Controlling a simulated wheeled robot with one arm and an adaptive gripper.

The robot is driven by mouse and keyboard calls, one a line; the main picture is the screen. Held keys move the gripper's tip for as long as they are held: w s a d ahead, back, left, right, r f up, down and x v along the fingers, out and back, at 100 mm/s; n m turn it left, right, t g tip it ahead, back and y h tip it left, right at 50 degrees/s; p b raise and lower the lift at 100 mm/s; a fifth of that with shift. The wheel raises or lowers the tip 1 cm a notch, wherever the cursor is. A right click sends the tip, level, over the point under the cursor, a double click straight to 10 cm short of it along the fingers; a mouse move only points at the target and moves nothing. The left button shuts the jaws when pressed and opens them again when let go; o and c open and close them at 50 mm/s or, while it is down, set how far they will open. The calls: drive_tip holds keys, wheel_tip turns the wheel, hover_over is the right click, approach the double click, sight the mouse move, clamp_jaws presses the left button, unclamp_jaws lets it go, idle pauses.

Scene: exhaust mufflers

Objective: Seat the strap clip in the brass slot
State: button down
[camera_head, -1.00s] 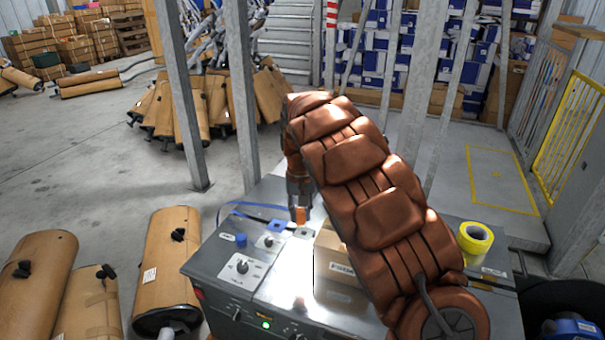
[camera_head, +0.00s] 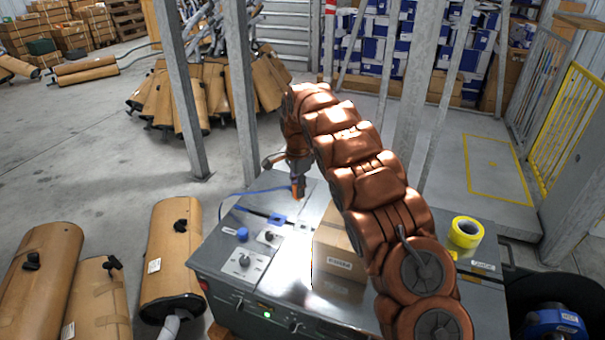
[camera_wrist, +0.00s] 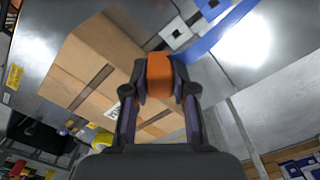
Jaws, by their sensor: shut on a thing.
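My gripper (camera_head: 297,188) is shut on an orange piece, which I take for the strap clip (camera_wrist: 159,75). In the wrist view it sits between the fingertips, with the blue strap (camera_wrist: 222,34) running up and right from behind it. In the head view the strap (camera_head: 256,191) trails left from the gripper. The clip is near the machine's far edge, apart from two small slotted blocks: a blue one (camera_head: 277,220) and a pale grey one (camera_head: 303,226). These also show in the wrist view, blue (camera_wrist: 211,8) and pale (camera_wrist: 177,33). I cannot make out a brass-coloured slot.
A cardboard box (camera_head: 335,253) stands on the grey machine top (camera_head: 285,275), close to the blocks. A blue knob (camera_head: 242,234) is at left. Yellow tape (camera_head: 465,232) lies at right. A steel post (camera_head: 240,95) rises behind the machine. Wrapped mufflers (camera_head: 170,260) stand at left.

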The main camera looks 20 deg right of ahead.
drive_tip(key=w+d+m+p, duration=0.3)
drive_tip(key=w+m, duration=0.1)
drive_tip(key=m, duration=0.6)
drive_tip(key=s+d+b, duration=0.3)
drive_tip(key=s+d, duration=0.6)
drive_tip(key=d, duration=0.3)
drive_tip(key=s+d+b, duration=0.3)
drive_tip(key=s+d, duration=0.6)
drive_tip(key=d, duration=0.2)
drive_tip(key=s+d+f+b, duration=0.3)
drive_tip(key=d+f, duration=0.1)
drive_tip(key=f, duration=0.8)
drive_tip(key=shift+d+b, duration=0.2)
drive_tip(key=shift+b, duration=0.1)
drive_tip(key=shift+f, duration=0.1)
idle(0.4)
drive_tip(key=shift+f+b, duration=0.7)
drive_tip(key=shift+f, duration=1.55)
idle(0.5)
